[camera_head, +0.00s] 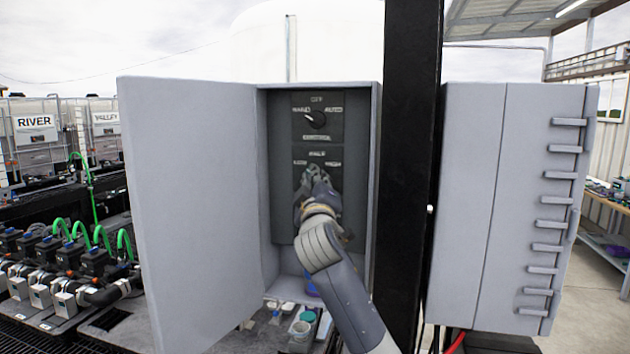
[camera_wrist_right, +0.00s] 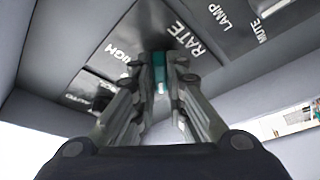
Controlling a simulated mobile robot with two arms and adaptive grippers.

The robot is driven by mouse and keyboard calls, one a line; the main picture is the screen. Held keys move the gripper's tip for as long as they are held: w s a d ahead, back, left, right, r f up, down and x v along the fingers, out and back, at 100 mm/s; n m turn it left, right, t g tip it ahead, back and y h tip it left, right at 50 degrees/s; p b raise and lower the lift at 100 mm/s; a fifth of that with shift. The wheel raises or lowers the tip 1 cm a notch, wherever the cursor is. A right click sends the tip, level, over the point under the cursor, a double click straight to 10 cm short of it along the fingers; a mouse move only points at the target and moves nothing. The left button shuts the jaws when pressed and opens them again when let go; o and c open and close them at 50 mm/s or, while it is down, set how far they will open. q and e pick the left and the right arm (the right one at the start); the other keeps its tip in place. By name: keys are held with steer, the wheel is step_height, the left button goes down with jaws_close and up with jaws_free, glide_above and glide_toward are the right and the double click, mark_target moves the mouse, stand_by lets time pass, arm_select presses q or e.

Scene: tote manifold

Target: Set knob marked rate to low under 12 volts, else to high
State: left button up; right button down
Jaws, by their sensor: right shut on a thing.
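The control panel (camera_head: 283,150) is inside an open grey cabinet. My right gripper (camera_head: 315,176) reaches its lower section, and in the right wrist view (camera_wrist_right: 160,75) its fingers are closed on the rate knob. The knob is mostly hidden; a teal piece (camera_wrist_right: 159,68) shows between the fingertips. The RATE label (camera_wrist_right: 188,40) and HIGH label (camera_wrist_right: 123,55) are readable beside it. Which way the knob points cannot be told. An upper knob (camera_head: 316,119) sits under an OFF label, between HAND and AUTO. No voltage reading is legible. My left gripper is not in view.
The cabinet's open door (camera_head: 195,210) stands left of the panel. A black post (camera_head: 410,150) is close on the right. Small items, including a teal-topped cup (camera_head: 307,317), lie below the panel. LAMP (camera_wrist_right: 230,18) and MUTE (camera_wrist_right: 271,8) labels show beyond RATE.

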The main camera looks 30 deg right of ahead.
steer(key=shift+r+n+y, duration=0.1)
steer(key=shift+n+y, duration=0.4)
steer(key=shift+n, duration=0.8)
steer(key=c, duration=1.6)
jaws_free()
steer(key=shift+s, duration=0.1)
steer(key=v, duration=1.2)
steer(key=shift+a, duration=0.1)
